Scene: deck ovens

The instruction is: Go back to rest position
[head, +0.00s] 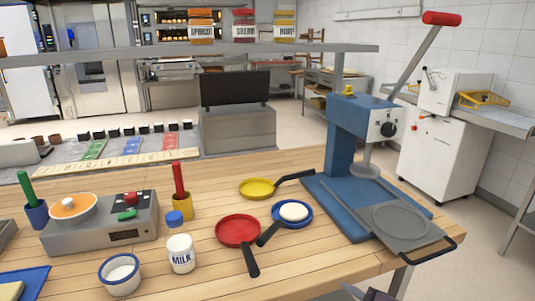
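The wooden table (330,270) fills the foreground. On it stand a milk bottle (181,253) with a blue cap, a white-and-blue bowl (120,274), a red pan (238,231), a yellow pan (257,188) and a blue pan (308,217) holding a round white piece.
A blue press (347,150) with a raised red-tipped lever stands at the right. A grey appliance (100,232) with an orange-and-white disc is at the left, beside a blue cup (36,214) and a yellow cup (181,207). A shelf (200,50) crosses above. The front middle is bare.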

